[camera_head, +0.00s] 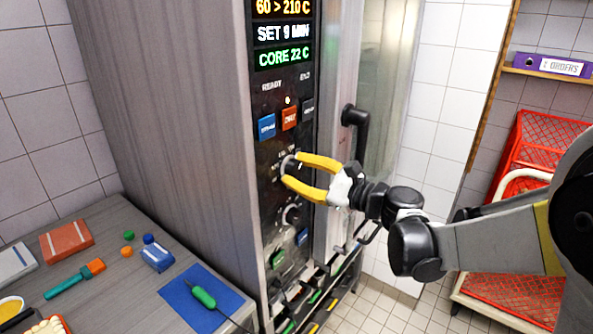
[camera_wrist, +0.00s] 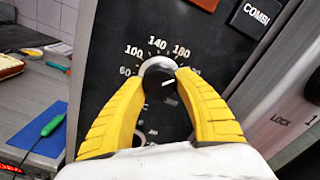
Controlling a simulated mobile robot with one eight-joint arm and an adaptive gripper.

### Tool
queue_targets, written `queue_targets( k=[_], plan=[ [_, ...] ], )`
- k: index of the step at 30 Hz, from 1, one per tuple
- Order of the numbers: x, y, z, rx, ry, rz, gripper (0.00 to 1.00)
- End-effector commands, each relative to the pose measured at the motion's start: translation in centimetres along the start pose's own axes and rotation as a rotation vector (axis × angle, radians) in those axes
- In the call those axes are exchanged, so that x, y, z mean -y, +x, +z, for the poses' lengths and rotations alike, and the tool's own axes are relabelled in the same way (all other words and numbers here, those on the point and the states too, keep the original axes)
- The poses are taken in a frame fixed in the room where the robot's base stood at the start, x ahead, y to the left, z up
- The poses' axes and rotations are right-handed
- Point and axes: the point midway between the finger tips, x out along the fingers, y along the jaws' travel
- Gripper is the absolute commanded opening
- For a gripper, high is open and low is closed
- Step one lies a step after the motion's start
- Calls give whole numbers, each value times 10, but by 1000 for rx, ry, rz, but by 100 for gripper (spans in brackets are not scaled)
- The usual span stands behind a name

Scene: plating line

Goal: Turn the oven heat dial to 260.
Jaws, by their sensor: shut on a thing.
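The oven heat dial (camera_wrist: 160,88) is a round dark knob with a pale rim on the oven's black control panel (camera_wrist: 103,35). A scale with 60, 100, 140 and 180 arcs over it in the wrist view; the marks further right are partly hidden by a finger. A short white line shows on the knob's lower right. My gripper (camera_wrist: 162,77) has its two yellow fingers shut on the dial, one on each side. In the head view, my gripper (camera_head: 291,169) reaches the dial from the right. The display (camera_head: 283,32) reads 60 > 210 C, SET 9 MIN and CORE 22 C.
Blue, red and dark buttons (camera_head: 289,119) sit above the dial. Another knob (camera_head: 292,215) is below it. The black door handle (camera_head: 356,125) stands out to the right. A counter (camera_head: 125,220) with several items, including a green-handled probe (camera_head: 203,297), is at left.

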Motion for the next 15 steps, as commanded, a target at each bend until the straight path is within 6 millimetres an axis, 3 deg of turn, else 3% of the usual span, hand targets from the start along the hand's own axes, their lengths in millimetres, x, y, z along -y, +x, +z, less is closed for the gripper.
queue_targets(
  k=[15],
  plan=[
    [-1, 0, 1, 1, 485, -1, 7]
  ],
)
